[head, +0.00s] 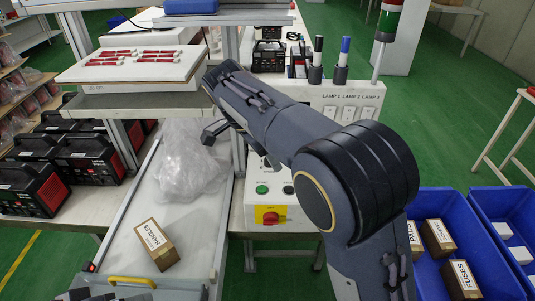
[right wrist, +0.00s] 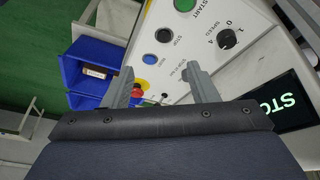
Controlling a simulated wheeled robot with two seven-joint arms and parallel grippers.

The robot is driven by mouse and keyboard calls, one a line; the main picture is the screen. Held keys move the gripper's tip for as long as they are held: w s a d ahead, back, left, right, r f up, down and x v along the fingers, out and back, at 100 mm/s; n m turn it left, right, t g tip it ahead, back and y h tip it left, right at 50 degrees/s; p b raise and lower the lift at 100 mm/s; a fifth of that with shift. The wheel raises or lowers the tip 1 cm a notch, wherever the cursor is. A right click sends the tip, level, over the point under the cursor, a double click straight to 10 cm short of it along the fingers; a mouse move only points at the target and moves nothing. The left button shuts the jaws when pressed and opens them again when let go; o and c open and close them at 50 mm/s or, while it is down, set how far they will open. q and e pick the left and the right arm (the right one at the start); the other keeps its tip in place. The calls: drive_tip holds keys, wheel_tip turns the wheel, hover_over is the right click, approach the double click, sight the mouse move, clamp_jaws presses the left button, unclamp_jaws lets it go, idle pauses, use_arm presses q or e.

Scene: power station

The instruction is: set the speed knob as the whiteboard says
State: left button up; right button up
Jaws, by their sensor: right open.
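The speed knob (right wrist: 227,39) is a black round knob on a pale panel in the right wrist view, beside the printed word SPEED and small digits. I cannot tell which digit it points at. In the head view my right arm hides it. My right gripper (right wrist: 162,85) is open and empty, its fingers over the panel's lower part. The knob lies beyond the right-hand finger, apart from it. In the head view a part of this gripper (head: 213,131) shows left of the panel. My left gripper is not clearly seen. No whiteboard shows in either view.
Lamp switches (head: 349,114) stand behind my arm. Blue bins (head: 431,206) stand right.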

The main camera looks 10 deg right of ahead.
drive_tip(key=w+d+f+n+t+y+p, duration=0.1)
drive_tip(key=w+f+n, duration=0.3)
drive_tip(key=n, duration=0.1)
drive_tip(key=w+d+f+n+t+y+p, duration=0.1)
drive_tip(key=w+f+n+y+p, duration=0.1)
drive_tip(key=w+f+n, duration=0.2)
drive_tip(key=w+d+f+n+t+y+p, duration=0.1)
drive_tip(key=w+f+n+t+p, duration=0.1)
drive_tip(key=w+f+n, duration=0.2)
drive_tip(key=shift+w+d+f+n+y, duration=0.1)
drive_tip(key=shift+w+f+n+y, duration=0.1)
drive_tip(key=shift+n, duration=0.35)
drive_tip(key=shift+w+d+f+n+y, duration=0.1)
drive_tip(key=shift+w+n+y, duration=0.1)
drive_tip(key=shift+n, duration=0.35)
drive_tip(key=shift+c, duration=0.2)
